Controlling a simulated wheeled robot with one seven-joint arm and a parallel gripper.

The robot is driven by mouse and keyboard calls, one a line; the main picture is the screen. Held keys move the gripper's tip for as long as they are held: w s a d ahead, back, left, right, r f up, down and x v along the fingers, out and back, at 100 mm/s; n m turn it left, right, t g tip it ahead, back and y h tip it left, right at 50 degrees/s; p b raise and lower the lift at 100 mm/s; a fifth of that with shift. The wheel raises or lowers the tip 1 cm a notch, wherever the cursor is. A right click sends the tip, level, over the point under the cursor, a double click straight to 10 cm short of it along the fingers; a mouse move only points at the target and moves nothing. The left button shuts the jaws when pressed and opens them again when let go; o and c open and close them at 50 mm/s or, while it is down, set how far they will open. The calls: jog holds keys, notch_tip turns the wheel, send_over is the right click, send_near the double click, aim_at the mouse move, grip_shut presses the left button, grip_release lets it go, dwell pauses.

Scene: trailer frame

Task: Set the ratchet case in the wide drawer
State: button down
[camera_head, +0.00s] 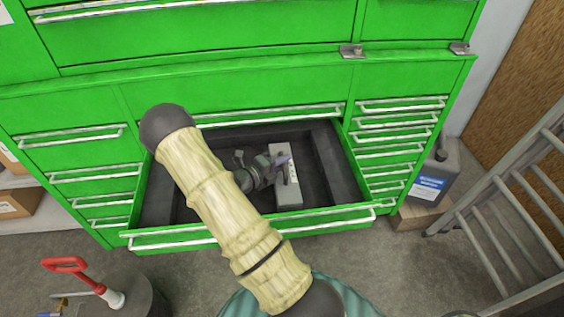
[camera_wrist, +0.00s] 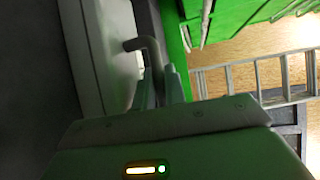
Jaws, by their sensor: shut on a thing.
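The ratchet case (camera_head: 290,192) is a light grey, narrow box at the open wide drawer (camera_head: 342,165), right of the drawer's middle. I cannot tell whether it touches the drawer floor or hangs just above it. In the wrist view the pale case (camera_wrist: 98,45) fills the upper left, with a dark bent handle (camera_wrist: 150,48) at its side. My gripper (camera_head: 284,164) is over the drawer at the case's upper part. In the wrist view my gripper's fingers (camera_wrist: 164,84) are shut on that handle. My arm hides the drawer's left middle.
The green cabinet (camera_head: 230,90) has shut narrow drawers on both sides. A grey jug (camera_head: 432,175) and a ladder (camera_head: 500,215) stand to the right. A dark container with a red-handled tool (camera_head: 85,275) stands at front left.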

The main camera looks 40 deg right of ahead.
jog(key=shift+f, duration=0.1)
jog(key=c, duration=1.5)
grip_release()
jog(key=shift+o, duration=0.2)
jog(key=a+r, duration=0.1)
jog(key=a, duration=0.6)
jog(key=shift+a+r+b, duration=0.25)
jog(key=shift+a+b, duration=0.05)
jog(key=shift+s, duration=0.1)
